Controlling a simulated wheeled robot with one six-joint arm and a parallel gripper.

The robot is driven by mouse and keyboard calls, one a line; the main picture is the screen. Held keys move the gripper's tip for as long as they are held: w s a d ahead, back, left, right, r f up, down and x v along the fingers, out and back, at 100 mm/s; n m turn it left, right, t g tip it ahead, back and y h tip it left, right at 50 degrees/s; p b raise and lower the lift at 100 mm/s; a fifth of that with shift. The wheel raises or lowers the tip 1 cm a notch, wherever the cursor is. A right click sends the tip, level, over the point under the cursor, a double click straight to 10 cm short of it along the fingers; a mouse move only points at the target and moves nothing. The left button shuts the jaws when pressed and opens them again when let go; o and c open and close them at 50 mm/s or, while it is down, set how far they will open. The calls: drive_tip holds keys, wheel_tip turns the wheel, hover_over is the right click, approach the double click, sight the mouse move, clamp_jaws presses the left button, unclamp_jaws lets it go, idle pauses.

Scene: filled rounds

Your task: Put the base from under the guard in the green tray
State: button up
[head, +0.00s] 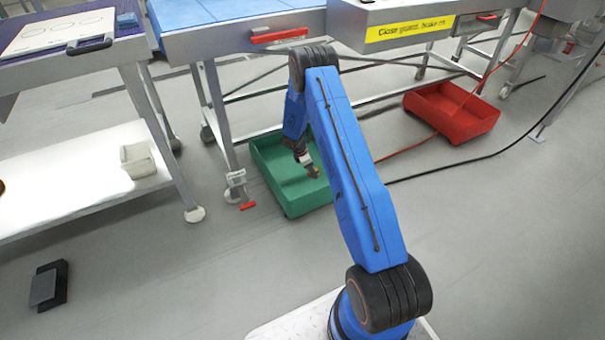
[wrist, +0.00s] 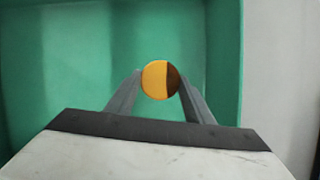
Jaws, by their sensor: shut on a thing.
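My gripper (head: 309,169) reaches down over the green tray (head: 310,201), which stands on the floor under the blue-topped table. In the wrist view my gripper (wrist: 159,82) is shut on a round orange and dark brown piece (wrist: 154,79), seen end-on between the two fingers. I take this piece for the base. The green tray (wrist: 70,60) fills most of the wrist view behind it, and no other thing shows in the visible part of the tray. I cannot tell how high the piece is above the tray floor.
A red tray (head: 452,108) stands further right on the floor, with a red cable (head: 405,147) and a black cable (head: 445,172) nearby. Metal table legs (head: 217,115) stand just left of the green tray. A black pedal (head: 47,285) lies on the floor at the left.

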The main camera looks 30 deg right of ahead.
sight(313, 186)
drive_tip(key=shift+f, duration=4.8)
drive_tip(key=shift+o, duration=0.2)
drive_tip(key=shift+f, duration=0.3)
